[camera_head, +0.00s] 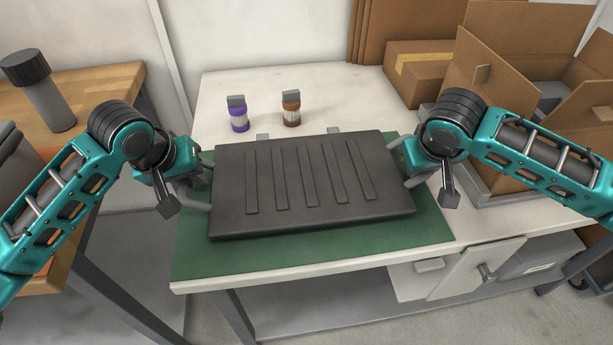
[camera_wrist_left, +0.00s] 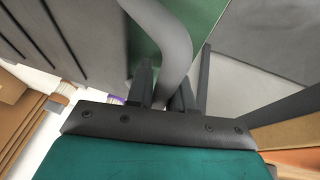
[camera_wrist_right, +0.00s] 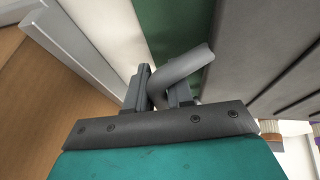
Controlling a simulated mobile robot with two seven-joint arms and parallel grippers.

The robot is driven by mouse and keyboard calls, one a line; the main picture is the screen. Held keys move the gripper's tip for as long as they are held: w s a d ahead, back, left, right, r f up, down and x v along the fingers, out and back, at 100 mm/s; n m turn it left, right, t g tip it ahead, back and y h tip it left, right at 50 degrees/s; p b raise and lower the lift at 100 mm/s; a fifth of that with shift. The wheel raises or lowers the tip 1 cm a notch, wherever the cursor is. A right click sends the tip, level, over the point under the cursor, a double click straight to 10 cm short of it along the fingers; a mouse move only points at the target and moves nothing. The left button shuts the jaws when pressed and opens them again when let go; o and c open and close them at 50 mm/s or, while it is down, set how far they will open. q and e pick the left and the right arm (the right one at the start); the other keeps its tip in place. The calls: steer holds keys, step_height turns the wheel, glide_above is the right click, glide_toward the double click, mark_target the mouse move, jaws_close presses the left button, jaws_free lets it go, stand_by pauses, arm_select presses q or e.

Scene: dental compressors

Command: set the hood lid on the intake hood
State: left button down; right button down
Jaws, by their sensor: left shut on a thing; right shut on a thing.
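The hood lid (camera_head: 310,180) is a wide dark grey slab with several raised ribs and a grey bar handle at each short side. It spans the middle of the green mat in the head view, roughly level. My left gripper (camera_head: 195,174) is shut on its left handle (camera_wrist_left: 176,45). My right gripper (camera_head: 408,163) is shut on its right handle (camera_wrist_right: 185,67). The intake hood cannot be made out; the lid covers whatever is beneath it. Two small grey tabs (camera_head: 262,137) show behind the lid's far edge. I cannot tell what they belong to, or the lid's height above the mat.
The green mat (camera_head: 215,262) lies on a white table. A purple-banded jar (camera_head: 238,117) and a brown-banded jar (camera_head: 291,112) stand behind the lid. An open cardboard box (camera_head: 490,62) is at the right, near my right arm. A wooden bench (camera_head: 95,88) is at the left.

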arm_select(q)
steer(key=shift+r, duration=0.2)
arm_select(e)
steer(key=shift+s, duration=0.1)
